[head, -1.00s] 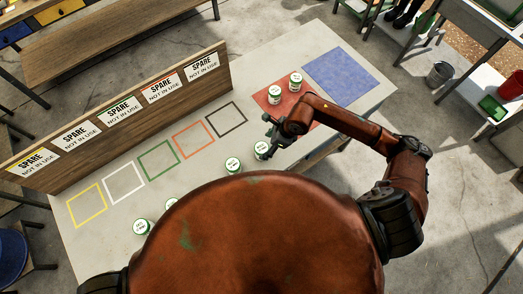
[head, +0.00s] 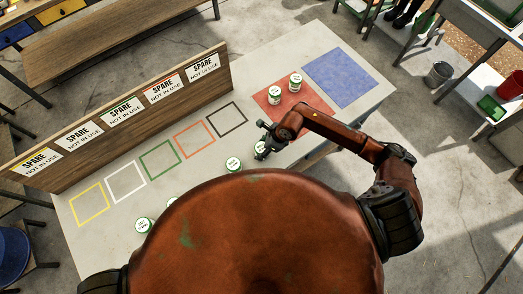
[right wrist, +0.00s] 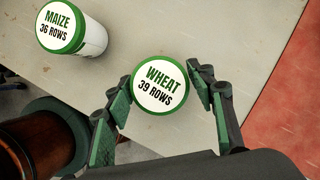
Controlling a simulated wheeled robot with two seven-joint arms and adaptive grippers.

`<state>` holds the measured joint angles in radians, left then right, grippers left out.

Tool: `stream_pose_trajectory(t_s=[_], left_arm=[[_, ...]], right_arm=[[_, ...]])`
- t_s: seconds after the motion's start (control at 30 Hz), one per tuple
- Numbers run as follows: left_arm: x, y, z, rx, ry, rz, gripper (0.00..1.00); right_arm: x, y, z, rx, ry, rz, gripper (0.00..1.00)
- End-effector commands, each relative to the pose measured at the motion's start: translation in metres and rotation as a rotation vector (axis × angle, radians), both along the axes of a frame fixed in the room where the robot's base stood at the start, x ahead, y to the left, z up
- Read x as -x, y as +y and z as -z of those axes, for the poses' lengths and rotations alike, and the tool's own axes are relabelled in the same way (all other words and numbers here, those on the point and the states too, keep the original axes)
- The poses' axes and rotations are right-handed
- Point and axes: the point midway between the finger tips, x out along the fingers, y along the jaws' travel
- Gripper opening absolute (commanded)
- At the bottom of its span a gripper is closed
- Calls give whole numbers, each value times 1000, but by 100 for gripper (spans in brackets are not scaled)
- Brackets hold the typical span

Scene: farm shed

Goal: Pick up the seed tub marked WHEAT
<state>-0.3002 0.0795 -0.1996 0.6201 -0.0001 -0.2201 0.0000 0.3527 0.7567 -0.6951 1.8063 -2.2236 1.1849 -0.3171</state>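The tub marked WHEAT 39 ROWS (right wrist: 160,86), with a white lid and green rim, stands on the grey table (head: 215,180). In the right wrist view my right gripper (right wrist: 165,72) is around it, one finger on either side of the lid. The fingers are spread and look very near the tub's sides; I cannot tell whether they touch it. In the head view the right gripper (head: 264,145) covers most of this tub. My left gripper is not in view.
A MAIZE 36 ROWS tub (right wrist: 62,27) stands beside it to the left. Two tubs stand on the red mat (head: 297,108), with a blue mat (head: 342,77) beyond. Coloured outlines line a board (head: 125,110) with SPARE signs. More tubs (head: 143,225) stand at the near edge.

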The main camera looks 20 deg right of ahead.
Motion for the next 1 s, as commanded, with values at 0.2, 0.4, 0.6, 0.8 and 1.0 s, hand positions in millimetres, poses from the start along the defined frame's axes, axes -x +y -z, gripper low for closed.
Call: stream_pose_trajectory(t_s=[0.2, 0.4, 0.6, 0.8, 1.0], left_arm=[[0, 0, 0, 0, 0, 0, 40], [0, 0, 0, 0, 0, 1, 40], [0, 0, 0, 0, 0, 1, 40], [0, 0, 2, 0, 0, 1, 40], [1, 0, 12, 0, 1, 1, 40]], right_arm=[[0, 0, 0, 0, 0, 0, 34], [0, 0, 0, 0, 0, 0, 20], [0, 0, -1, -1, 0, 0, 15], [-1, 0, -4, -1, -2, -1, 15], [-2, 0, -25, 0, -6, -3, 15]])
